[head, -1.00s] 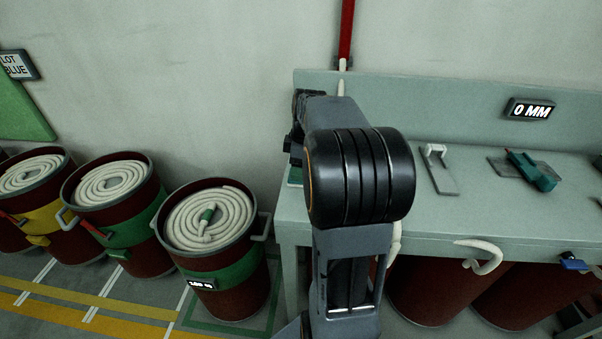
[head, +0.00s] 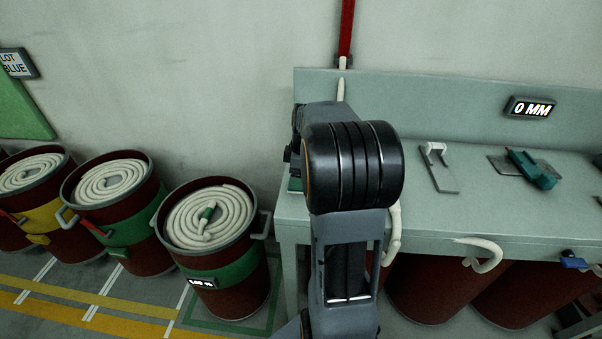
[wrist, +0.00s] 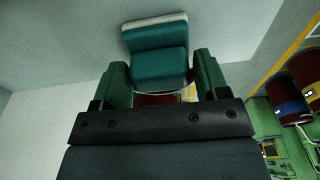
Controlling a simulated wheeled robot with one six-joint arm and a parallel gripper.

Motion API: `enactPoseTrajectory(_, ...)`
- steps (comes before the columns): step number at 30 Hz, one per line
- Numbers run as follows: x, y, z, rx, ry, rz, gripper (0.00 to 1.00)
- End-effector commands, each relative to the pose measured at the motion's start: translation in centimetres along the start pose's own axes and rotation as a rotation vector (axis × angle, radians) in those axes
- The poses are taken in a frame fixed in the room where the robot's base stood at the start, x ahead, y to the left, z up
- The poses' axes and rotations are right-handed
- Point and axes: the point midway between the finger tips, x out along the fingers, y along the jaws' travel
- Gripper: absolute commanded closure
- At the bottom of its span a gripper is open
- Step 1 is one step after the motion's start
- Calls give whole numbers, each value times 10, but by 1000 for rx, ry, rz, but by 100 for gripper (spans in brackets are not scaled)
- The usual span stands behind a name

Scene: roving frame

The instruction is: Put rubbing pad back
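The rubbing pad (wrist: 158,52) is a teal block with a pale strip along its far edge. In the wrist view it sits between the two green fingers of my gripper (wrist: 160,82), which appear to press on its sides. In the head view my arm hides most of the gripper; a small teal piece, seemingly the pad (head: 295,184), shows below the dark wrist near the left end of the bench (head: 420,215). I cannot tell whether it touches the bench.
On the bench stand a grey bracket (head: 440,172) and a teal tool (head: 532,170) on a plate. A display (head: 530,108) reads 0 MM.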

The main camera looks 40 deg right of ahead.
Motion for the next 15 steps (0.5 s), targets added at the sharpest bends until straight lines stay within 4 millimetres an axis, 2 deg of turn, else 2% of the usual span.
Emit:
enactPoseTrajectory(1, 0, 0, 0, 0, 0, 0, 28)
enactPoseTrajectory(4, 0, 0, 0, 0, 0, 0, 18)
enactPoseTrajectory(11, -1, 0, 0, 0, 0, 0, 17)
enactPoseTrajectory(15, -9, 0, -1, 0, 1, 3, 17)
